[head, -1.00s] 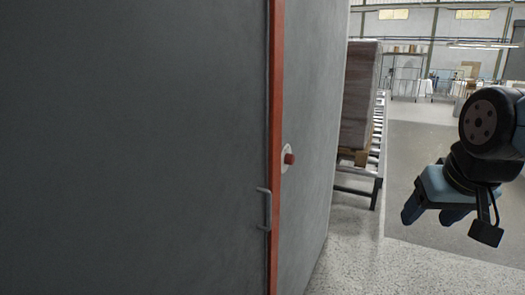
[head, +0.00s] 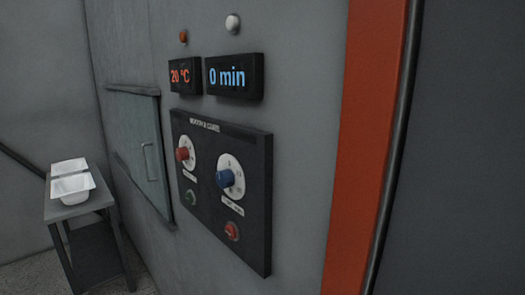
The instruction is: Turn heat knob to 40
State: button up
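A dark control panel (head: 222,190) is mounted on the grey wall, with two knobs on white dials. The red knob (head: 182,154) on the left, below the orange 20 °C display (head: 185,75), appears to be the heat knob. Its dial marks are too small to read. The blue knob (head: 225,178) sits to its right, below the blue 0 min display (head: 234,76). My gripper is not in view now, so its state and distance from the knob do not show.
Below the knobs are a green button (head: 190,197) and a red button (head: 232,231). An orange door-frame strip (head: 365,150) stands right of the panel. At left, a small table (head: 80,205) holds white tubs (head: 72,188). A windowed hatch (head: 143,145) is beside the panel.

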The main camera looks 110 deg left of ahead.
aim_at(182, 153)
jog(key=u, duration=1.2)
jog(key=i, duration=0.15)
jog(key=u, duration=2.75)
jog(key=k, duration=0.9)
jog(key=u, duration=0.15)
jog(key=i, duration=0.9)
jog(key=z, duration=0.05)
